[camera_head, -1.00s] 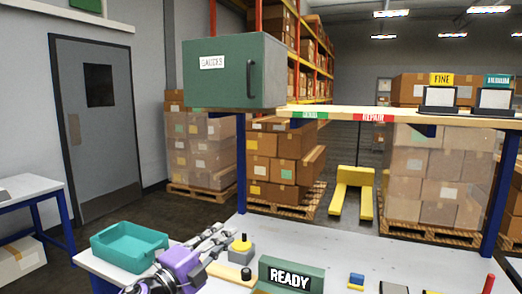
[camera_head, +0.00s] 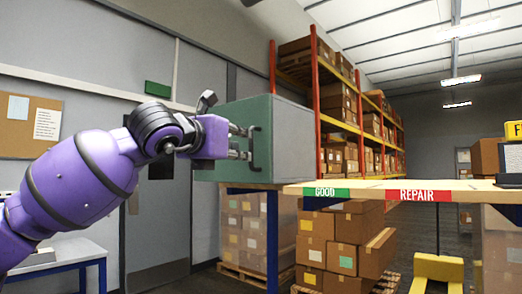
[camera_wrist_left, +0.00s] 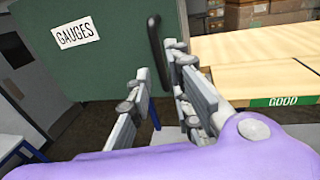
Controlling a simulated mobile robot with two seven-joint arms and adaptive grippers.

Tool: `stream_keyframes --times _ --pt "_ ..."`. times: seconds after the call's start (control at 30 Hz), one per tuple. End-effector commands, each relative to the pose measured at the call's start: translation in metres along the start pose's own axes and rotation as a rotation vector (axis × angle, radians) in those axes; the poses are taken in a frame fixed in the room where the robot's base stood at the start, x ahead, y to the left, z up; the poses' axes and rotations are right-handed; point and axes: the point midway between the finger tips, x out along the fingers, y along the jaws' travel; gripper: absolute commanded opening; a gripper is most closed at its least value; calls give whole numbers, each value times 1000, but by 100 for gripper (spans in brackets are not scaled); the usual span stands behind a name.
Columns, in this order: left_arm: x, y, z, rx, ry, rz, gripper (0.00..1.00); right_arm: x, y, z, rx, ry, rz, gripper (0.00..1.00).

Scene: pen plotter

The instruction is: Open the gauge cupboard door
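The green gauge cupboard (camera_head: 293,145) stands at the left end of the wooden shelf. Its door (camera_head: 262,168) looks shut, and my left arm covers much of it in the head view. In the left wrist view the door (camera_wrist_left: 105,75) carries a white GAUGES label (camera_wrist_left: 75,33) and a dark upright bar handle (camera_wrist_left: 156,50). My left gripper (camera_head: 242,142) is at the handle in front of the door. In the left wrist view its fingers (camera_wrist_left: 158,72) are spread, with the handle showing between the tips. Contact cannot be told. My right gripper is out of view.
The wooden shelf (camera_head: 365,190) with GOOD (camera_head: 325,192) and REPAIR (camera_head: 417,195) labels runs right from the cupboard. Stacked boxes (camera_head: 340,245) stand below it and tall racks (camera_head: 340,100) behind. A grey room door (camera_head: 155,230) is at left.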

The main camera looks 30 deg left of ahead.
Motion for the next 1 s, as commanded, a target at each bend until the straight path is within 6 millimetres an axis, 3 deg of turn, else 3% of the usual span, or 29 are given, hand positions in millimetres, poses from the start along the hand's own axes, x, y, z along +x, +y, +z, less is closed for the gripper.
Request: stream_keyframes --times 0.27,0.67,1.0 --pt "16 -1 8 -8 -9 -6 18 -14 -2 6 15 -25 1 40" --pt "66 -2 7 -9 -8 -7 18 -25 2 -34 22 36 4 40" --pt "77 -3 1 -2 -3 -7 18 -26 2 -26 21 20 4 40"
